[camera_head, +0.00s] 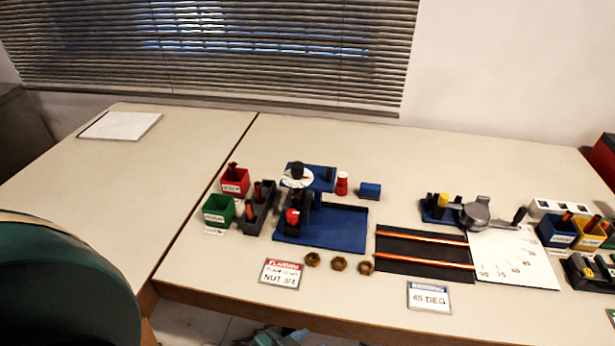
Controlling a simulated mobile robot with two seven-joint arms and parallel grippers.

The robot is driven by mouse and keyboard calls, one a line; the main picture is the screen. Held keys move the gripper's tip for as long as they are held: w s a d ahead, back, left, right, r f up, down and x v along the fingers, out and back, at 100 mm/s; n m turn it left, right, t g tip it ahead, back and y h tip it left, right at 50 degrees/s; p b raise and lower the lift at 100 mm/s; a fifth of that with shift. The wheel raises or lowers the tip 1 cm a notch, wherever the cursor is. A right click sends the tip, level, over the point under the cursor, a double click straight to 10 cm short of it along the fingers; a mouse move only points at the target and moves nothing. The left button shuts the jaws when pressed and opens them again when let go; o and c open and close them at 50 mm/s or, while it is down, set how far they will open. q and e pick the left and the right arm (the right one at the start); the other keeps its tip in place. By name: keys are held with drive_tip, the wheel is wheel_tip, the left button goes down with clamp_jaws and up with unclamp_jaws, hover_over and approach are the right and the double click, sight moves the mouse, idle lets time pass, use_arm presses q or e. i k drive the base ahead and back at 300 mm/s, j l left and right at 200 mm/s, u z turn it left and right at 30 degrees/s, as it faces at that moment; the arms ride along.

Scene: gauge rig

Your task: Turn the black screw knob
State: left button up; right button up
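A small black knob (297,169) stands above a white round dial (292,181) on the blue gauge rig (345,237). The dial is joined to a blue upper plate (322,176). A red knob-like part (292,216) sits below the dial, in front of a dark upright. The knob is small in the picture, so its turned angle cannot be told. Neither of my grippers is in view, and nothing touches the rig.
Left of the rig are a red bin (235,187), a green bin (218,216) and a dark grey holder (258,212). Several brass nuts (338,264) lie in front. A bending tool (476,213) stands right. The table's left part is mostly clear.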

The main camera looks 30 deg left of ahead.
sight(297, 168)
drive_tip(key=j+u, duration=0.1)
drive_tip(key=u, duration=0.95)
